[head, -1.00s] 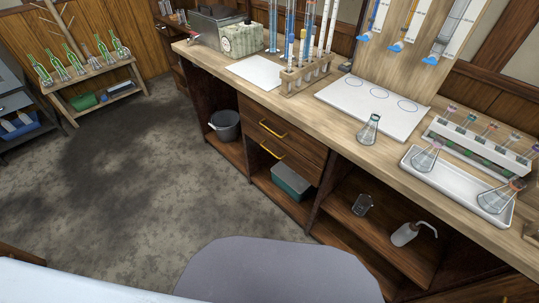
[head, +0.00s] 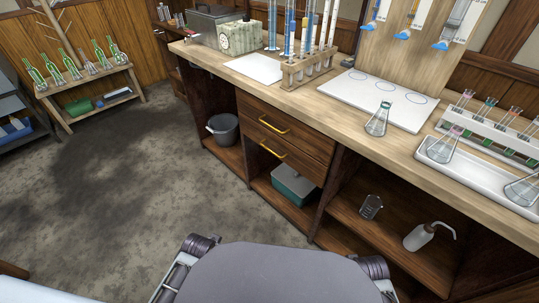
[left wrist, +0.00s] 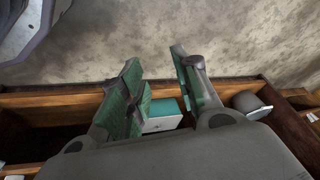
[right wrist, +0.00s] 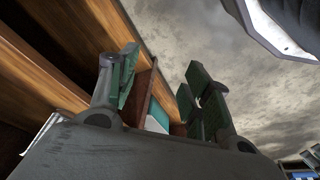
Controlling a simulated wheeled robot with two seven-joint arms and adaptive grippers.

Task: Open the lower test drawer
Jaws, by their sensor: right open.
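The lower test drawer (head: 268,159) is in the bench front in the head view, with a yellow bar handle (head: 272,148). It looks closed, under the upper drawer (head: 300,138), which has a like handle. My left gripper (left wrist: 155,62) is open and empty in the left wrist view, over the floor and bench base. My right gripper (right wrist: 162,60) is open and empty in the right wrist view, beside wooden bench parts. Neither gripper's fingers show in the head view. I cannot make out the drawer handle in either wrist view.
A teal box (head: 294,185) sits on the shelf below the drawers. A grey bucket (head: 223,130) stands in the left bay; a beaker (head: 370,207) and wash bottle (head: 419,237) stand in the right bay. Glassware stands on the counter (head: 345,112). The floor (head: 150,185) is clear.

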